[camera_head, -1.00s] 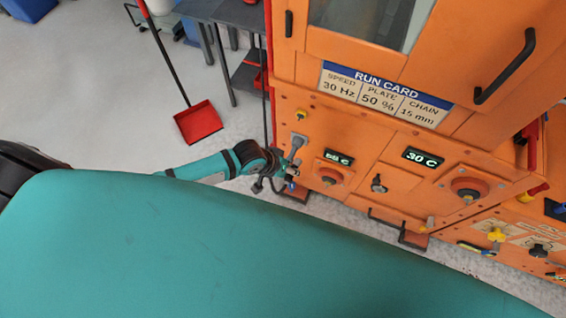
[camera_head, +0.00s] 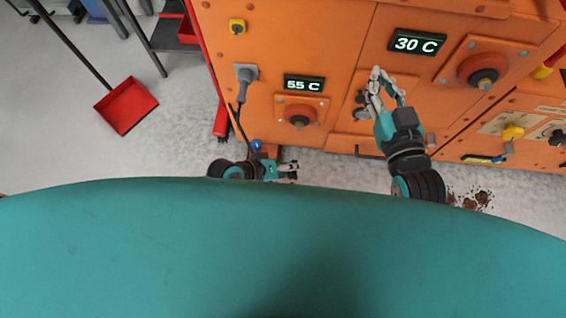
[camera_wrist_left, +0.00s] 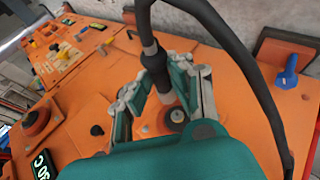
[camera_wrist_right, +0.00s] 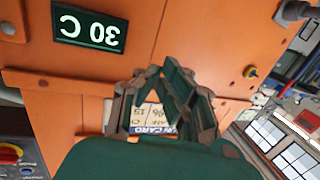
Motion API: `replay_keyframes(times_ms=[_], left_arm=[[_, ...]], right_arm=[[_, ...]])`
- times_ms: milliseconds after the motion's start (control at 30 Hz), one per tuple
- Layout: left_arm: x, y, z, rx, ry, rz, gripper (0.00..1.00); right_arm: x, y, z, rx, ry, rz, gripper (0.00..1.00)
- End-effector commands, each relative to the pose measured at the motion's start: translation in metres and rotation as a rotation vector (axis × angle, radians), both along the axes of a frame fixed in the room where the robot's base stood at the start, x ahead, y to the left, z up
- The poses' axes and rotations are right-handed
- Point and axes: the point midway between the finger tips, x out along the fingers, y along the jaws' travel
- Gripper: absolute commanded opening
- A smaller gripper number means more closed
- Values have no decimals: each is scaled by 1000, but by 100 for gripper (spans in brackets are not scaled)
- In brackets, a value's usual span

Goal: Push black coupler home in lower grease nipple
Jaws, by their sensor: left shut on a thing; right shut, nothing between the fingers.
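In the left wrist view, my left gripper (camera_wrist_left: 160,100) is shut on the black coupler (camera_wrist_left: 155,65), whose black hose (camera_wrist_left: 265,90) loops up and to the right. In the head view, the left gripper (camera_head: 288,171) is low at the machine's foot; coupler and nipple cannot be made out there. My right gripper (camera_head: 385,82) is shut and empty before the panel, below the 30 C display (camera_head: 417,43).
A blue-handled part (camera_wrist_left: 287,72) stands right of the gripper in the left wrist view. A grey plug (camera_head: 245,80) with a cable and red knobs (camera_head: 298,116) stick out from the panel. A red dustpan (camera_head: 126,105) stands on the open floor at left.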

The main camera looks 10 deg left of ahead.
Motion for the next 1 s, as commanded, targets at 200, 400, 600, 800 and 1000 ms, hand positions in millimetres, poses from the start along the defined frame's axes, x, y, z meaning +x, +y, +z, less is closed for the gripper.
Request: replay_keyframes(times_ms=[200, 400, 600, 800, 1000], left_arm=[[-1, -3, -9, -17, 0, 8, 0], [-1, -3, -8, -16, 1, 8, 0], [-1, -3, -8, -16, 0, 6, 0], [-1, -3, -7, -13, -1, 5, 0], [20, -3, -9, -13, -5, 5, 0]], right_arm=[[-6, -1, 16, 11, -47, 1, 0], [-6, -1, 17, 11, -46, 1, 0], [-6, -2, 14, 6, -26, 0, 0], [-9, -5, -1, -15, 57, -6, 0], [-6, -1, 14, 9, -40, 1, 0]])
